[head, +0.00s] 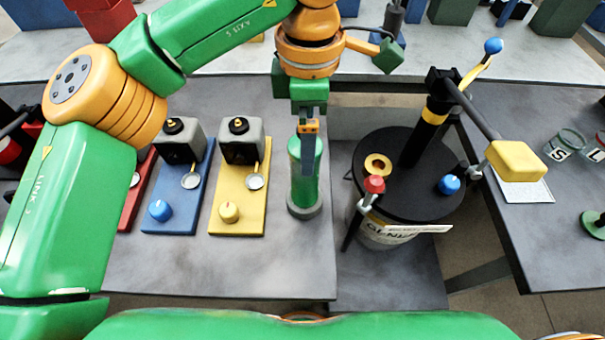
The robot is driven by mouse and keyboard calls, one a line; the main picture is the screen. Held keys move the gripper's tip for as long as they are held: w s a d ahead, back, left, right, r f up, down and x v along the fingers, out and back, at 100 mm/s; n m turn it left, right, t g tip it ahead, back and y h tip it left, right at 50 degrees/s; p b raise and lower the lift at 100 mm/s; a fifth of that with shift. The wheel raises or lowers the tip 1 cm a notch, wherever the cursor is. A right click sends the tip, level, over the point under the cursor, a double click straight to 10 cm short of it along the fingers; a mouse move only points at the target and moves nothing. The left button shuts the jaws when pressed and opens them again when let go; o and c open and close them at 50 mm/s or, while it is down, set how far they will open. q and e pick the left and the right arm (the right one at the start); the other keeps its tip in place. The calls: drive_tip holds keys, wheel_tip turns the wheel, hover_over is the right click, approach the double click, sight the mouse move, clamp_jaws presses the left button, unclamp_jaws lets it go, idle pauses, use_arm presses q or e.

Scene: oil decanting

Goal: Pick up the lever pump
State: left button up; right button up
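The black upright pump column (428,130) with a yellow band stands on the black lid of a drum, right of centre; I take it as the lever pump. A dark lever bar (472,108) runs from its top to a yellow block (515,160) at the right. My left gripper (308,130) hangs pointing down, left of the drum and apart from the column. It is at the top of a green cylinder (304,185) with a grey base. I cannot tell whether its fingers touch the cylinder or how far they are apart. My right gripper is not in view.
The drum (395,232) has red and blue knobs and a brass ring on its lid (385,205). Blue (178,190) and yellow (240,200) boards with grey devices lie left of the cylinder. Jars (565,145) stand on the right table. The grey table front is clear.

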sight(305, 179)
use_arm(q)
drive_tip(key=shift+s+d+f, duration=0.1)
drive_tip(key=shift+s+f, duration=0.15)
drive_tip(key=shift+f, duration=0.05)
wheel_tip(305, 179, down, 7)
drive_tip(key=p, duration=0.2)
drive_tip(key=shift+w+a+r, duration=0.15)
drive_tip(key=shift+a+r, duration=0.05)
drive_tip(key=shift+a, duration=0.05)
drive_tip(key=shift+c, duration=1.3)
clamp_jaws()
